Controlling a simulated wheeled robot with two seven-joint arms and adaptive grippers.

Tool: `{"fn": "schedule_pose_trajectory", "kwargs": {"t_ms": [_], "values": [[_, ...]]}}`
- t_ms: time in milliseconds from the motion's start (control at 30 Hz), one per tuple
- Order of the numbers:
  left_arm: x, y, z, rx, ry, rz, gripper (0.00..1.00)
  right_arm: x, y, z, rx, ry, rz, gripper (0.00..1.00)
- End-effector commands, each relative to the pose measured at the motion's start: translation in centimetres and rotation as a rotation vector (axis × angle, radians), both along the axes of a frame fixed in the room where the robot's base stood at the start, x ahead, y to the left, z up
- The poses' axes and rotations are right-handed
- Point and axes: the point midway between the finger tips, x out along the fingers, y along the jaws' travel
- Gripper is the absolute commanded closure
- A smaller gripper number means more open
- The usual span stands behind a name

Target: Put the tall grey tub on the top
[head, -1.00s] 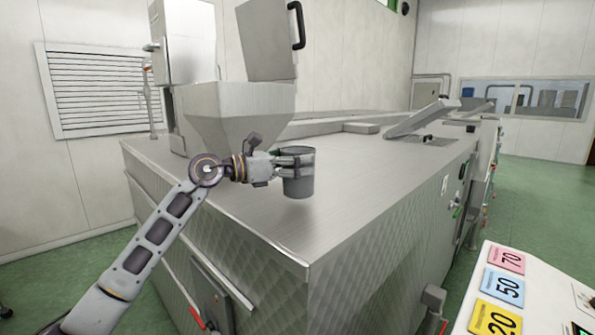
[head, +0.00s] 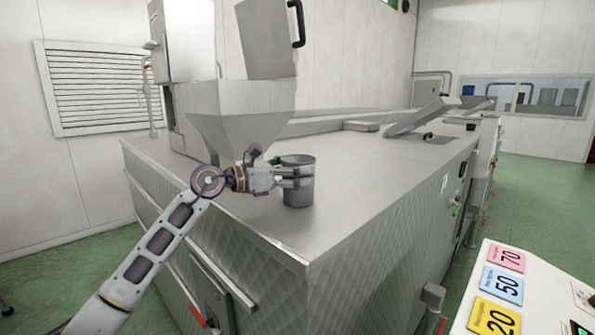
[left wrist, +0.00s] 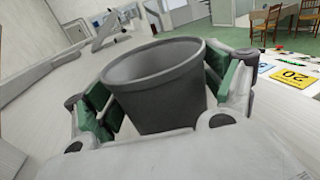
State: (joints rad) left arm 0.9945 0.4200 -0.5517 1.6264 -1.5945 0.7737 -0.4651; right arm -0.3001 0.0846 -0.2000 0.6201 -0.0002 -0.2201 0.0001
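The tall grey tub (head: 298,186) is upright at the steel machine top (head: 370,170), near its front corner. Its base looks level with the top, but I cannot tell for sure whether it touches. My left gripper (head: 292,177) reaches in from the left with its fingers around the tub. In the left wrist view the tub (left wrist: 155,85) sits between the two green-padded fingers (left wrist: 160,100), which press on its sides. The tub's open rim faces up and it looks empty as far as I can see. My right gripper is not in view.
A steel hopper (head: 240,118) stands on the machine behind the gripper. A tilted chute (head: 422,117) lies farther back. A white control panel (head: 540,290) with coloured number cards is at lower right. The top around the tub is clear.

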Motion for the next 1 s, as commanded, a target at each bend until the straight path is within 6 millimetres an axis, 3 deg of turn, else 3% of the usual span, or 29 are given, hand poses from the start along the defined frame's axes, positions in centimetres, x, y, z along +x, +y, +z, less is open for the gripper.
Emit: {"fn": "schedule_pose_trajectory", "kwargs": {"t_ms": [300, 600, 800, 1000], "values": [[0.0, 0.0, 0.0, 0.000, 0.000, 0.000, 0.05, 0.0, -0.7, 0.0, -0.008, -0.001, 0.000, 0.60], [0.0, 0.1, 0.0, -0.002, -0.001, 0.001, 0.05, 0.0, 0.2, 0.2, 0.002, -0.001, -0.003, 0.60], [-0.6, 1.5, -0.1, 0.000, -0.001, 0.002, 0.05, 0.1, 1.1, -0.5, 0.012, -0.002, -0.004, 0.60], [-1.5, 3.4, 0.1, 0.001, -0.002, 0.002, 0.05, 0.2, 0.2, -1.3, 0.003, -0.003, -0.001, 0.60]]}}
